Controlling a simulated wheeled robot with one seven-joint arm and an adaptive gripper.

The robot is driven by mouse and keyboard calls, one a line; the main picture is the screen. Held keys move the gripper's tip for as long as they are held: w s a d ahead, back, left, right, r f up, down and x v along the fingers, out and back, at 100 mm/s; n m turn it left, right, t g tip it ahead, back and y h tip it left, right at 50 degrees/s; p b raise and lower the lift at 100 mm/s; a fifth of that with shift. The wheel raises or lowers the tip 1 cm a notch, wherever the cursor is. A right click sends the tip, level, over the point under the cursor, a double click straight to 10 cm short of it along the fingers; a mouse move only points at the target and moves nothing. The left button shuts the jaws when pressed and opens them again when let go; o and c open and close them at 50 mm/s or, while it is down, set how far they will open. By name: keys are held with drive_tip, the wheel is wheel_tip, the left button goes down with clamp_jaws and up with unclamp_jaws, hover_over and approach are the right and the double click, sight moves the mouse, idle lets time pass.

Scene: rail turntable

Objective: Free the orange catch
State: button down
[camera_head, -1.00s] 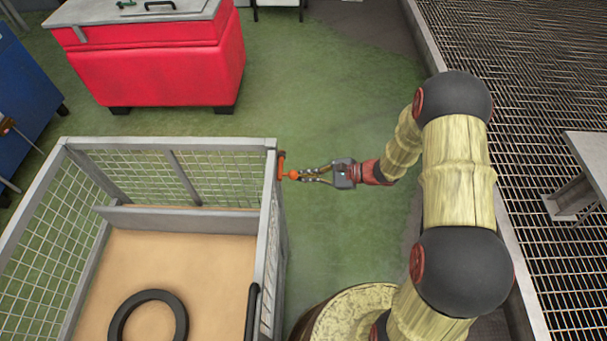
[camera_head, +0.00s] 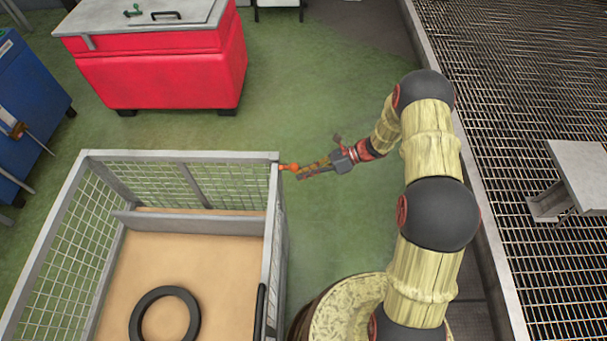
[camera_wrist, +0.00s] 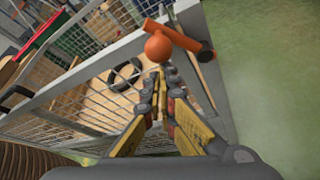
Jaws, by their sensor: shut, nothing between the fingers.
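The orange catch (camera_head: 290,167) sits at the top right corner post of the mesh cage cart (camera_head: 180,156). In the wrist view the orange catch (camera_wrist: 180,38) shows as a bar with a round knob and a short cylinder, against the cart's grey frame. My gripper (camera_head: 302,174) is just right of the knob in the head view. In the wrist view my gripper (camera_wrist: 160,78) has its fingertips close together and empty, just below the knob. I cannot tell whether they touch it.
A black ring (camera_head: 165,318) lies on the cart's tan floor. A red chest (camera_head: 160,75) stands behind the cart, and a blue cabinet (camera_head: 30,100) at the left. Green floor (camera_head: 320,100) is open behind my gripper. A grating (camera_head: 510,90) lies at the right.

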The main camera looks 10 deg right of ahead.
drive_tip(key=shift+w+d+r+m+g+y+p, duration=0.15)
drive_tip(key=shift+w+r+m+g+y, duration=0.15)
drive_tip(key=shift+w+r+m+g, duration=0.35)
drive_tip(key=shift+w+d+r+m+g+y+p, duration=0.1)
drive_tip(key=shift+w+r+m+g+y, duration=0.2)
drive_tip(key=shift+w+m, duration=0.55)
drive_tip(key=shift+w+d+r+m+g+y+p, duration=0.15)
drive_tip(key=shift+w+r+m+g+y, duration=0.2)
drive_tip(key=shift+w+m+g, duration=0.4)
drive_tip(key=v, duration=1.2)
drive_tip(key=shift+s, duration=0.2)
drive_tip(key=shift+r, duration=0.1)
